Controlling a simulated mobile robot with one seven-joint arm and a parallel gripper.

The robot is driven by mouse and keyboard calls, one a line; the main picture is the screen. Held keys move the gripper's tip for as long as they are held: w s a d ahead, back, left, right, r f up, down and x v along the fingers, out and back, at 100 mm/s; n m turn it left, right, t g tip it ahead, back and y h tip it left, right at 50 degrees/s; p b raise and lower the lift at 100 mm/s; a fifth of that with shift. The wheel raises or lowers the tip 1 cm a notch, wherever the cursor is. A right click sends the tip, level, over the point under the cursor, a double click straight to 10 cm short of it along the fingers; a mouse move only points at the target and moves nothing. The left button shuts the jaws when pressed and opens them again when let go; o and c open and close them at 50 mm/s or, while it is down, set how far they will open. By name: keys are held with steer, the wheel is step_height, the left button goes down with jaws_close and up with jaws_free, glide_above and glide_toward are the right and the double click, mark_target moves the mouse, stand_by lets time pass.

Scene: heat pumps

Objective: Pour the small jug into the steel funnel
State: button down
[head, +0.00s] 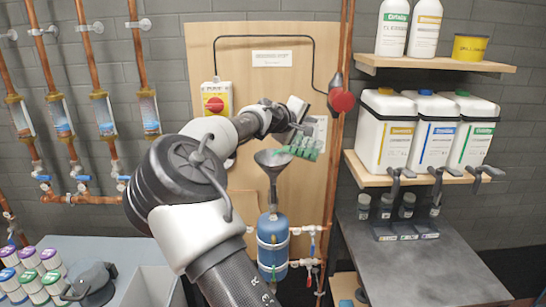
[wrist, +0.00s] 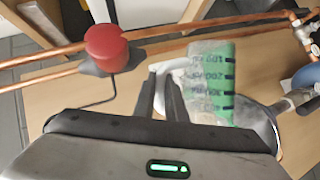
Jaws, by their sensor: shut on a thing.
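The small jug (head: 304,147) is translucent, with green contents and dark measuring marks. My gripper (head: 297,125) is shut on it and holds it just above and right of the steel funnel. In the wrist view, the fingers (wrist: 166,92) close on its pale handle, and the jug (wrist: 212,85) is right of them. In the head view the jug looks tilted, with its left end over the funnel rim. The funnel (head: 272,163) is a grey cone standing above a blue tank. Its rim shows partly behind the jug in the wrist view (wrist: 264,122). I cannot make out a stream.
The blue tank (head: 272,240) stands below the funnel, beside copper pipes and valves. A red round knob (head: 342,100) is close right of my gripper, on a vertical pipe. Shelves with white canisters (head: 385,130) are at the right, above a grey bench (head: 420,265).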

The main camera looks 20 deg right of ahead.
steer(key=shift+w+a+r+n+h+p, duration=0.2)
steer(key=shift+w+a+r+n+p, duration=0.1)
steer(key=shift+w+a, duration=0.25)
steer(key=shift+w+a+r+n+h+p, duration=0.2)
steer(key=shift+w+a+r, duration=0.1)
steer(key=shift+a, duration=0.35)
stand_by(0.8)
steer(key=shift+w+a+r+n+h+p, duration=0.25)
steer(key=shift+w+a+n, duration=0.1)
steer(key=shift+a, duration=0.1)
steer(key=shift+w+a+r+n+h+p, duration=0.15)
steer(key=shift+w+a+r+n, duration=0.1)
steer(key=shift+a+n, duration=0.15)
stand_by(1.1)
